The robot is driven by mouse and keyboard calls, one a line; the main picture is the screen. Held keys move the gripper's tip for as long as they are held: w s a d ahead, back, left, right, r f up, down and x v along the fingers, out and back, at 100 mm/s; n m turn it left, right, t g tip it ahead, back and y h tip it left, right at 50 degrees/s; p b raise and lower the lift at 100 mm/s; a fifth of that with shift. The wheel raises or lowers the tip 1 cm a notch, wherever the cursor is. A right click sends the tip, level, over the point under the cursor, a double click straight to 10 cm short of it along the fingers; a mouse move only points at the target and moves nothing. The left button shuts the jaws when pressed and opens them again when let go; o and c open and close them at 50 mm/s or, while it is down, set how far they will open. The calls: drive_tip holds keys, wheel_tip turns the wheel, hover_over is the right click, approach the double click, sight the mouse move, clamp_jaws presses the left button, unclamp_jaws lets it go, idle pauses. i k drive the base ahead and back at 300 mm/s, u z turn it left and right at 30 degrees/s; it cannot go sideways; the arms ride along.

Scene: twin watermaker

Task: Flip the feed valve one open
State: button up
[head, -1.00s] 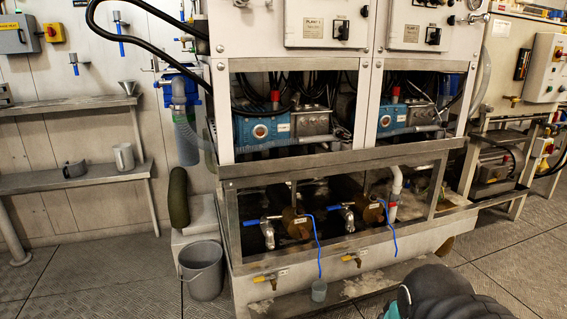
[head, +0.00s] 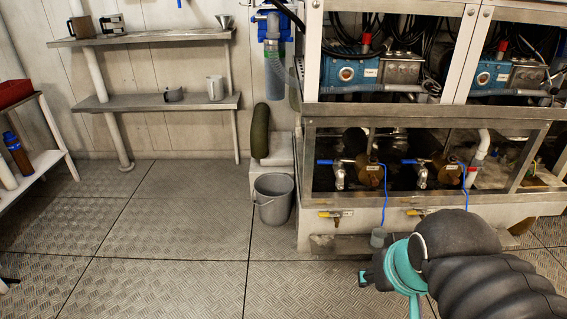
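Two valves with blue lever handles sit in the lower bay of the machine frame, a left one (head: 337,163) and a right one (head: 413,162), each beside a brass-coloured round body. Below them on the pale front are two yellow-handled valves, a left one (head: 330,214) and a right one (head: 416,212). The labels are too small to read, so I cannot tell which is feed valve one. My gripper (head: 368,278) shows as a dark shape at the end of my teal and black arm, in front of and below the machine. Its fingers are not clear. It appears apart from the valves.
A grey bucket (head: 273,198) stands on the floor left of the machine. Wall shelves (head: 150,103) hold mugs. The metal floor (head: 150,235) at left is clear.

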sight(358, 150)
drive_tip(key=u, duration=1.35)
drive_tip(key=i, duration=2.05)
drive_tip(key=z, duration=1.15)
